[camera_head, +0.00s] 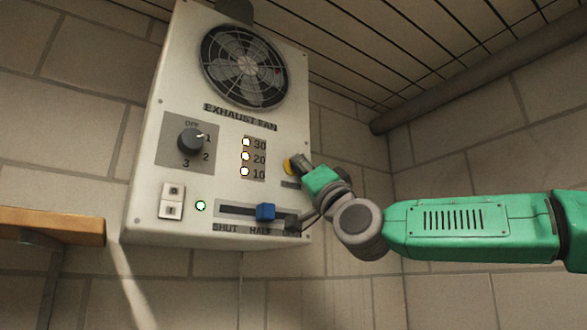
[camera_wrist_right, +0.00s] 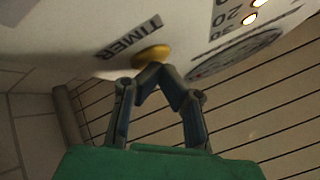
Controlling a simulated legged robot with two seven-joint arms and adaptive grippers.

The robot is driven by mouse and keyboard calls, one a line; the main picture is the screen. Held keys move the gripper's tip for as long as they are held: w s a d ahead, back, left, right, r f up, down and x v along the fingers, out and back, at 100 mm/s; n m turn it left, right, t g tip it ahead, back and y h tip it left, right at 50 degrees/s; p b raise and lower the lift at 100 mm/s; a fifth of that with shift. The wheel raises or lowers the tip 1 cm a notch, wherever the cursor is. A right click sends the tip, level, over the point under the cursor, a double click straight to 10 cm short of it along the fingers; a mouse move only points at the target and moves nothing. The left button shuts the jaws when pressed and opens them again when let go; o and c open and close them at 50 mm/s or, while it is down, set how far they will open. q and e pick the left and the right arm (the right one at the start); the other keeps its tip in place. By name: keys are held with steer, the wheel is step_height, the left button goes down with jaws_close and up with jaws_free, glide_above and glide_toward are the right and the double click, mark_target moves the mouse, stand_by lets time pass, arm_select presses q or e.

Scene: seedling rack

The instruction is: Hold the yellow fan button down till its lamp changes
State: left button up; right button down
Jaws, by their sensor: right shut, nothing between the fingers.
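The yellow button (camera_head: 288,166) is on the right side of the white exhaust fan panel (camera_head: 180,100), right of three lit lamps (camera_head: 245,156) marked 30, 20 and 10. In the right wrist view the yellow button (camera_wrist_right: 152,54) sits beside the word TIMER. My right gripper (camera_head: 297,163) is shut and empty, with its fingertips at the button, covering part of it. In the wrist view the gripper tips (camera_wrist_right: 157,70) meet at the button's near edge. I cannot tell whether the button is pressed in. My left gripper is not in view.
A wooden shelf (camera_head: 50,224) is at the left. A pipe (camera_head: 470,75) runs along the upper right.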

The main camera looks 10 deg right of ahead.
steer(key=shift+s+f, duration=0.1)
stand_by(0.4)
steer(key=shift+s+d+b, duration=0.1)
steer(key=shift+s+b, duration=0.2)
steer(key=shift+b, duration=0.25)
steer(key=shift+s, duration=0.25)
steer(key=shift+s+d, duration=0.1)
steer(key=shift+s, duration=0.05)
steer(key=shift+b, duration=0.3)
steer(key=s+b, duration=0.1)
steer(key=s+d+b, duration=0.1)
steer(key=s, duration=0.1)
steer(key=s+d+b, duration=0.1)
steer(key=shift+s, duration=0.35)
steer(key=shift+a, duration=0.1)
